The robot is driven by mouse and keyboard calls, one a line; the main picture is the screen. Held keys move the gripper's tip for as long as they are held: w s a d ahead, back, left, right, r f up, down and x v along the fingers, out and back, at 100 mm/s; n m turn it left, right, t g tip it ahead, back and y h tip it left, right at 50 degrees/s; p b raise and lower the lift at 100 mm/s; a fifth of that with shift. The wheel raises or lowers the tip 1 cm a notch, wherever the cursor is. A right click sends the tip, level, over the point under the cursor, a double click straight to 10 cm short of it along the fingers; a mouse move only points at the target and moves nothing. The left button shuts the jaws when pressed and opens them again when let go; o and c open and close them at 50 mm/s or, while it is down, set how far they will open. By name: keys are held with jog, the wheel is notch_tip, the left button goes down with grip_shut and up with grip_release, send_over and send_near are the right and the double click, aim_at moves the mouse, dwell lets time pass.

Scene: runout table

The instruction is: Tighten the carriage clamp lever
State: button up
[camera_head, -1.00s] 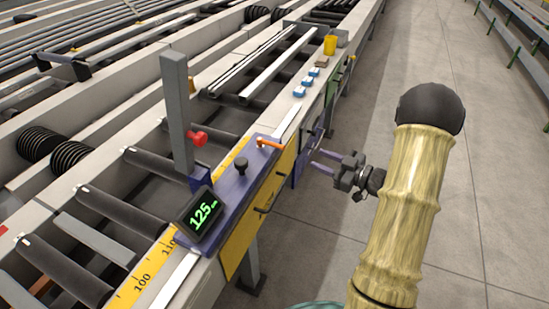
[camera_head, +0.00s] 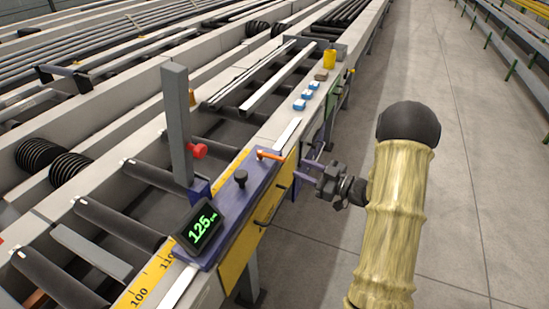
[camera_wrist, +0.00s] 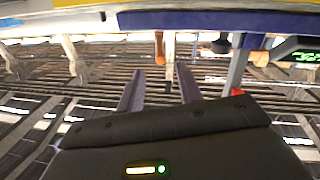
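The orange clamp lever (camera_head: 270,155) lies on top of the blue carriage (camera_head: 236,202), at its far end. In the wrist view an orange part (camera_wrist: 159,48) hangs near the blue carriage edge (camera_wrist: 200,20). My gripper (camera_head: 303,168) is just right of the lever, beside the carriage. Its two fingers point left and are spread apart. In the wrist view my gripper (camera_wrist: 160,85) shows both fingers apart with nothing between them. I cannot tell whether a fingertip touches the carriage.
A display (camera_head: 200,228) reading 125 and a black knob (camera_head: 241,178) sit on the carriage. A grey post (camera_head: 178,125) with a red knob (camera_head: 197,151) rises beside them. Blue-and-white boxes (camera_head: 306,94) and a yellow cup (camera_head: 329,58) stand further along. The floor at right is clear.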

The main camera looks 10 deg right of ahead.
aim_at(262, 153)
jog(key=x, duration=1.1)
jog(key=shift+c, duration=0.5)
grip_shut()
